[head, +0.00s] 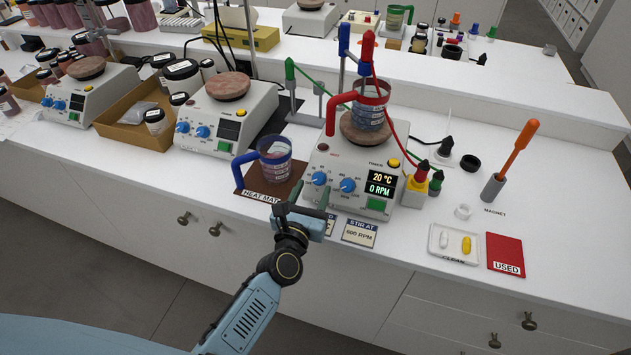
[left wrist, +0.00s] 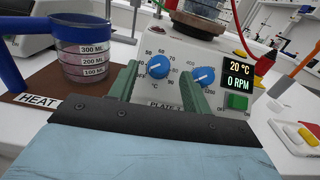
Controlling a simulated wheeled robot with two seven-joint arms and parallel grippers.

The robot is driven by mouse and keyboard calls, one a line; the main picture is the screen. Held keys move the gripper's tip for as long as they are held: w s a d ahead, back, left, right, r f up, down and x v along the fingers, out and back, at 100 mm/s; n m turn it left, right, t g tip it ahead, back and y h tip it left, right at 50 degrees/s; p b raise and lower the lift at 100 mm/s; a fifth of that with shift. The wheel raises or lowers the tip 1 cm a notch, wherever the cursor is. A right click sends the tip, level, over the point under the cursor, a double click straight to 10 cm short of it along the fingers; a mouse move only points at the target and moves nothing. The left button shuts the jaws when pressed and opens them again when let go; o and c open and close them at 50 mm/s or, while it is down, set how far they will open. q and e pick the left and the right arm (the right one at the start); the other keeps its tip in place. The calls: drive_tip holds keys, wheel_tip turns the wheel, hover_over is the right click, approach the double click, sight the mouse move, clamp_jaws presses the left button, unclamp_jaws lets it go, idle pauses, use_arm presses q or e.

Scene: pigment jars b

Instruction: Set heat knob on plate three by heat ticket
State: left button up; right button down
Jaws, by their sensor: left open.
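Plate three (head: 350,215) is a white hot plate with two blue knobs; its display (head: 381,184) reads 20 °C and 0 RPM. The heat knob (head: 319,178) is the left one; in the left wrist view the knob (left wrist: 158,67) has a °C scale around it. Its exact pointer angle is too small to tell. My left gripper (head: 303,198) is open in front of the plate. In the left wrist view its green fingers (left wrist: 157,85) stand either side of the heat knob, without visible contact. The heat ticket (head: 330,224) is mostly hidden behind my gripper.
The stir knob (head: 347,185) is just right of the heat knob. A stir ticket (head: 359,232) reads 600 RPM. A blue-handled beaker (head: 275,158) stands on the brown heat mat at left. A red-handled beaker (head: 370,103) sits on the plate.

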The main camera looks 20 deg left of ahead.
sight(317, 180)
use_arm(q)
drive_tip(key=shift+w, duration=1.5)
drive_tip(key=c, duration=1)
drive_tip(key=shift+m+h, duration=0.3)
